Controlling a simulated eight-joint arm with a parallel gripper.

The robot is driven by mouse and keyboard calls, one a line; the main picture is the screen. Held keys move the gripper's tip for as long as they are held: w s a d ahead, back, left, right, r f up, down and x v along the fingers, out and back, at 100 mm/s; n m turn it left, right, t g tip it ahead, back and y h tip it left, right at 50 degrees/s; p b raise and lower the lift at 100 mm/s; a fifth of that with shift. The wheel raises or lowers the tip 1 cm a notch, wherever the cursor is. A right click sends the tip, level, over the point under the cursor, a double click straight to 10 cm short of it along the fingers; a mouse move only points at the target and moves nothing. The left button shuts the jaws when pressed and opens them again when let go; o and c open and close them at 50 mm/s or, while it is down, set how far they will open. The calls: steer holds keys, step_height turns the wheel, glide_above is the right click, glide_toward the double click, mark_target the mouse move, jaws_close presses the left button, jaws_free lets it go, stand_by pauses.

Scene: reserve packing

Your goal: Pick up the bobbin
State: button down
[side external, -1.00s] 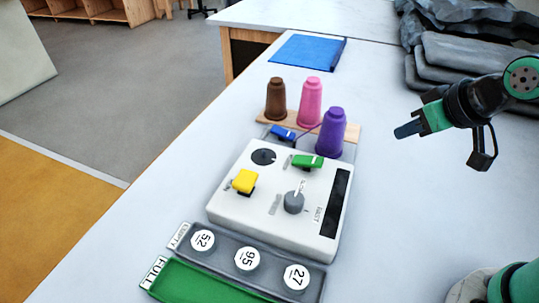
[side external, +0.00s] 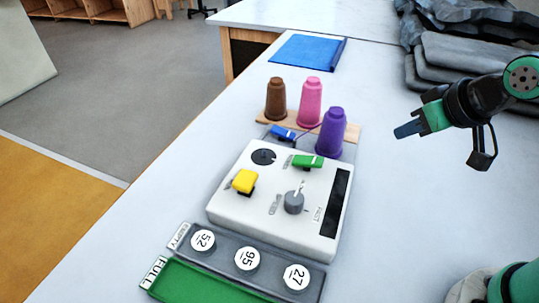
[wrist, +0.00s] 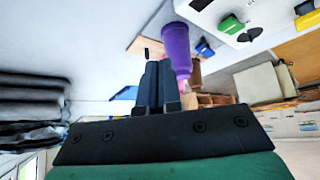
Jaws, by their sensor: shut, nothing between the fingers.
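Three round white-topped bobbins, marked 52 (side external: 203,241), 95 (side external: 247,258) and 27 (side external: 296,277), sit in a row in the grey tray (side external: 222,268) labelled EMPTY. My gripper (side external: 402,131) is shut and empty, held above the table to the right of the winding machine and far from the bobbins. In the wrist view its two dark fingers (wrist: 155,78) are together, pointing toward the purple thread cone (wrist: 176,45). No bobbins show in the wrist view.
A white machine (side external: 232,208) with a yellow block (side external: 244,181), green lever (side external: 307,161) and grey knob (side external: 293,203) stands behind the tray. Brown (side external: 276,99), pink (side external: 311,103) and purple cones stand behind it. A green FULL tray (side external: 200,283) is in front. Stacked grey slabs (side external: 475,60) lie back right.

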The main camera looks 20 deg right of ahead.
steer(key=shift+c, duration=1.1)
jaws_free()
steer(key=n+g, duration=0.7)
steer(key=n, duration=1.7)
glide_above(248, 254)
step_height(248, 254, down, 7)
steer(key=shift+s+d+f, duration=0.1)
steer(key=shift+s+f, duration=0.05)
steer(key=shift+s+a+f+n, duration=0.1)
steer(key=shift+a+f+n, duration=0.15)
steer(key=shift+n, duration=0.15)
steer(key=shift+d+f, duration=0.1)
steer(key=shift+f, duration=2.55)
